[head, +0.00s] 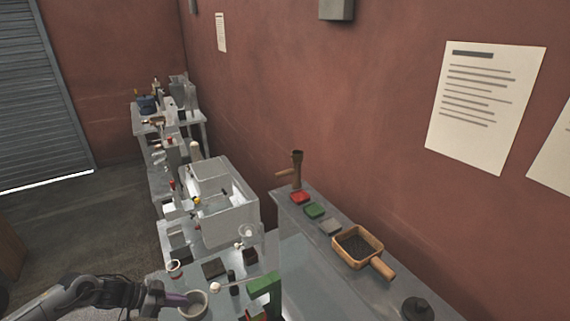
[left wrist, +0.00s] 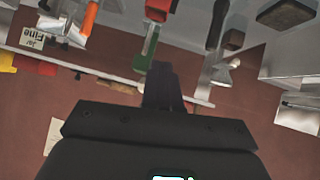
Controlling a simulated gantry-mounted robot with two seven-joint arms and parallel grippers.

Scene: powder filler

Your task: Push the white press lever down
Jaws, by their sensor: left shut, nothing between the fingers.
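The white press lever (head: 232,284) is a thin rod with a round knob at its left end. It runs from the green press (head: 265,287) toward the left, near the bottom of the head view. My left gripper (head: 184,299) is shut and empty, left of the knob, and appears in front of or at a pale round cup (head: 195,307); I cannot tell whether they touch. In the left wrist view, the shut dark fingers (left wrist: 162,85) point toward a green and red part (left wrist: 148,48), probably the press. The lever is not clear there. My right gripper is not in view.
A large white machine (head: 220,205) stands behind the press. Dark blocks (head: 215,268) and a small jar (head: 174,268) stand on the bench nearby. A side shelf on the right holds a wooden-framed sieve (head: 358,248), colored blocks (head: 314,211) and a dark weight (head: 417,308).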

